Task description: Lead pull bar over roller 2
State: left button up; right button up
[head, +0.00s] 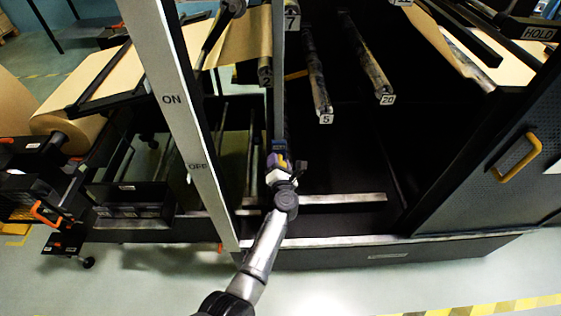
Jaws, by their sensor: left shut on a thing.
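My left gripper (281,161) is in the middle of the head view, its arm coming up from the bottom. It is shut on the near end of a long grey bar, which appears to be the pull bar (279,75). The fingers and the exact grip are small and partly hidden. Roller 2 (265,77), with its number on the end, is just left of the bar. Brown kraft paper (246,42) lies by roller 2 and reaches close to the bar; I cannot tell whether they are joined. My right gripper is not in view.
Roller 5 (318,85), roller 20 (370,62) and the number 7 tag (292,19) are to the right. A pale post marked ON and OFF (170,110) stands at left. A dark panel with a yellow handle (517,158) is at right. The kraft roll (75,125) is far left.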

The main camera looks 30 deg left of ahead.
pick_arm(q)
notch_tip(320, 180, down, 21)
jog(key=s+a+b, duration=0.1)
jog(key=a+b, duration=0.1)
jog(key=b, duration=1.5)
jog(key=shift+s+a+r, duration=0.1)
jog(key=o, duration=1.6)
